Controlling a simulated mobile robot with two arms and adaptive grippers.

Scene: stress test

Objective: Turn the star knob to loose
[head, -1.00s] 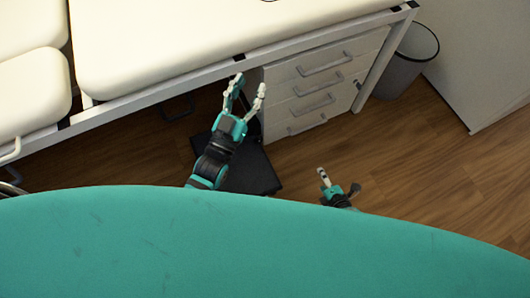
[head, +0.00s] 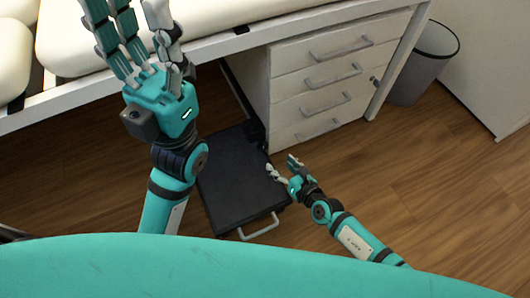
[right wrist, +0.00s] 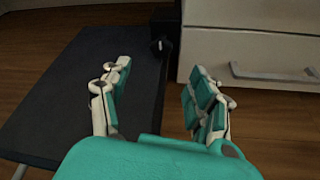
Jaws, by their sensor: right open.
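I cannot make out a clear star knob. A small black part (head: 256,133), perhaps a knob or bracket, stands at the back right edge of a flat black platform (head: 235,180). It also shows in the right wrist view (right wrist: 160,46), too dark to read its shape or setting. My right gripper (head: 281,165) is open and empty, low over the platform's right edge, apart from the black part. In the right wrist view its fingers (right wrist: 158,75) are spread, with the black part beyond them. My left gripper (head: 138,22) is raised, fingers spread and empty, before the padded couch.
A white drawer cabinet (head: 330,62) stands right behind the platform. The cream couch (head: 230,13) with its white frame runs above. A grey bin (head: 425,65) is at the right. Wooden floor (head: 430,160) is clear at right. A teal rounded surface (head: 250,270) fills the bottom.

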